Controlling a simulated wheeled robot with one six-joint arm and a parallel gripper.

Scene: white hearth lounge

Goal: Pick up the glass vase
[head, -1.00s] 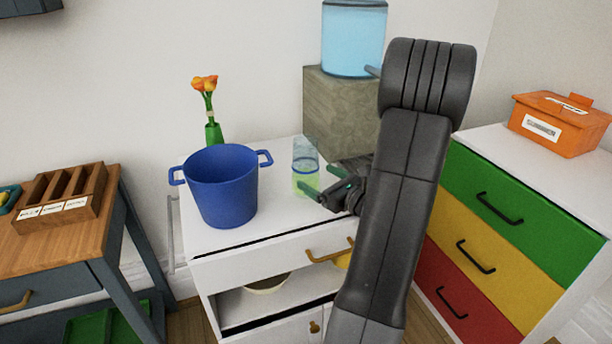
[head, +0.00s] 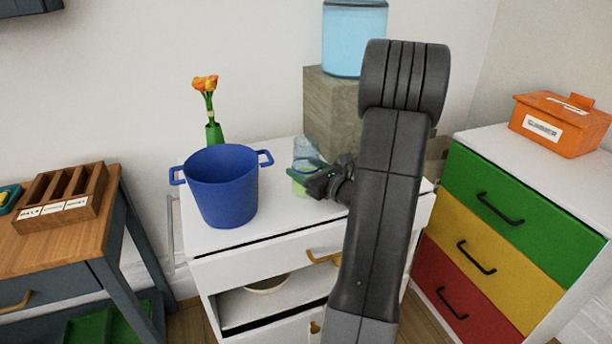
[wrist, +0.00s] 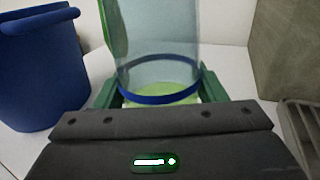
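The glass vase (head: 304,148) is a clear cylinder with a blue band and a pale green lower part. It stands upright on the white cabinet, right of the blue pot. My gripper (head: 305,175) is at its lower part, and a green finger crosses in front of it in the head view. In the wrist view the vase (wrist: 158,55) is between the two green fingers of my gripper (wrist: 162,90), one on each side. The fingers are apart and very close to the glass; any contact is unclear. The vase's base is partly hidden by my gripper body.
A blue pot (head: 222,190) stands close on the left; it also shows in the wrist view (wrist: 40,70). Behind are a green vase with orange flowers (head: 213,133) and a stone block (head: 330,110) under a blue water tank (head: 354,40). The cabinet's front top (head: 270,222) is clear.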

